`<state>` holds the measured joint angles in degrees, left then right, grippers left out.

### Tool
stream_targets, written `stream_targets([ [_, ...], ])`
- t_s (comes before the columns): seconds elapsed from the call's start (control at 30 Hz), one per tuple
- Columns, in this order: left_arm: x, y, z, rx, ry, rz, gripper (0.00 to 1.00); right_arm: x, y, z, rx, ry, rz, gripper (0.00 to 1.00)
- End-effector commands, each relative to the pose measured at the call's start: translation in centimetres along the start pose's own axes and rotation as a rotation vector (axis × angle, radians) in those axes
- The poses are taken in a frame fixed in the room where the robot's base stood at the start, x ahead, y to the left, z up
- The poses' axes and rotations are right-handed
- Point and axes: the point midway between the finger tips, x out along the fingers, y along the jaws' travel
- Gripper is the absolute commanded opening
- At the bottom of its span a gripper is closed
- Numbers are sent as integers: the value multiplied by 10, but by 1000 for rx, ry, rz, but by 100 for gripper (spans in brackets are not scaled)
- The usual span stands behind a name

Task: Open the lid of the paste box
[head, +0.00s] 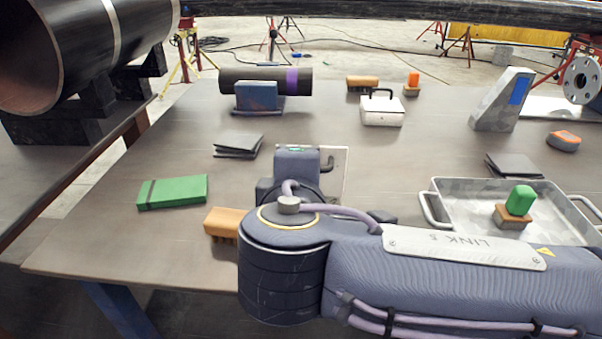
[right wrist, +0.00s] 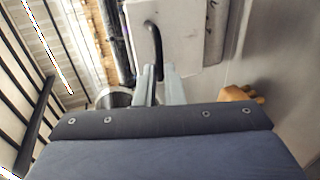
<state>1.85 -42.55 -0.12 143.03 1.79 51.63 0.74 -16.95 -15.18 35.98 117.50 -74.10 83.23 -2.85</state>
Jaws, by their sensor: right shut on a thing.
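My right gripper reaches in at the front middle of the table, mostly hidden behind its own arm in the head view. In the right wrist view its fingers (right wrist: 156,85) are closed at the lower end of a black handle (right wrist: 154,45). The handle is on a white lid-like panel (right wrist: 185,35). The panel (head: 338,160) and part of the handle (head: 327,165) also show in the head view beside my wrist. I cannot tell whether the panel is raised from a box. My left gripper is not in view.
A white box with a black handle (head: 381,113) stands farther back. A tan brush (head: 221,222) and green box (head: 172,192) lie left. A metal tray (head: 455,215) holding a green-topped block (head: 519,201) is right. A dark pipe (head: 265,80) rests at the back.

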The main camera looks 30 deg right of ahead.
Motion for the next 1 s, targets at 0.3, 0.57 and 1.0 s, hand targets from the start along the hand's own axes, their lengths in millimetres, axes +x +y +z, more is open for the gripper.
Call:
stream_targets([
  [0.3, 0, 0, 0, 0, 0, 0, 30, 2, -4, 0, -5, -4, -10, 31],
  [0.57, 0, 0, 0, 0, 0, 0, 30, 0, -2, 0, -3, -2, -6, 31],
  [1.0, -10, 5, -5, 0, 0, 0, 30, -62, -1, -1, -5, -1, -8, 31],
])
